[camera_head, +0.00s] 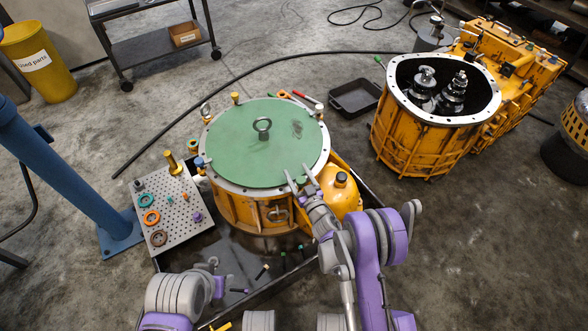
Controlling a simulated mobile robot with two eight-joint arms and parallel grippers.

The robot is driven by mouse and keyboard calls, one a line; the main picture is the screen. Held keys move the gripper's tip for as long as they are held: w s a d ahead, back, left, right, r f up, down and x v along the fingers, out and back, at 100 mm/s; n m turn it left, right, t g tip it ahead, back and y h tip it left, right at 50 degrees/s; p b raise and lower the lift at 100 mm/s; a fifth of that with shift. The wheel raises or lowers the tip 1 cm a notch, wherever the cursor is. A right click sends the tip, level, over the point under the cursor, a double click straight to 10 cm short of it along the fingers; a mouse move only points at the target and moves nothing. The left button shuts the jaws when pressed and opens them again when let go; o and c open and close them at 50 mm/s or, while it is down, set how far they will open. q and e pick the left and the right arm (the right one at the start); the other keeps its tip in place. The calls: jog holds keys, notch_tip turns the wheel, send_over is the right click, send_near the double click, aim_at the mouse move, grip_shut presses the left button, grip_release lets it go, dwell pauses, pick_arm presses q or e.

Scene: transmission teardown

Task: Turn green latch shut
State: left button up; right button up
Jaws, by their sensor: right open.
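A round green lid (262,150) with a grey metal rim and a lifting ring (262,126) covers the yellow housing (240,210) in the middle. I cannot make out for sure which part is the green latch. Small green-tipped pieces (284,262) show below the housing's front, too small to identify. My right gripper (298,178) is open and empty at the lid's front right edge; I cannot tell whether it touches.
A perforated board (182,228) with coloured rings stands left of the housing. A second, open yellow housing (420,140) with metal gears stands at the right. A black tray (355,97) lies between them. A blue post (75,175) and a yellow bin (40,62) are at the left.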

jog(key=shift+c, duration=0.4)
grip_shut()
jog(key=shift+n+g+y, duration=0.3)
jog(key=shift+y, duration=0.1)
jog(key=n+g+y, duration=0.2)
jog(key=y, duration=0.1)
jog(key=shift+s+a+n+y+p, duration=0.15)
jog(key=shift+a+n+y+p, duration=0.15)
jog(key=shift+n, duration=0.1)
jog(key=n+g+y, duration=0.2)
jog(key=g, duration=0.1)
jog(key=n+g+y, duration=0.1)
jog(key=shift+s+a+n+g+y, duration=0.3)
jog(key=shift+s+g, duration=0.05)
jog(key=shift+g, duration=0.05)
jog(key=n+g+y, duration=0.1)
jog(key=g, duration=0.1)
jog(key=s+n+g+y, duration=0.1)
jog(key=n+g, duration=0.1)
jog(key=g, duration=0.1)
jog(key=shift+a, duration=0.2)
jog(key=shift+s+a+n+g+b, duration=0.15)
jog(key=shift+s+n+g, duration=0.15)
jog(key=shift+n+g, duration=1.15)
jog(key=shift+s+d+n+g+b, duration=0.2)
jog(key=shift+n+g, duration=0.75)
jog(key=shift+g, duration=1)
jog(key=shift+s+g, duration=0.15)
jog(key=shift+g, duration=0.15)
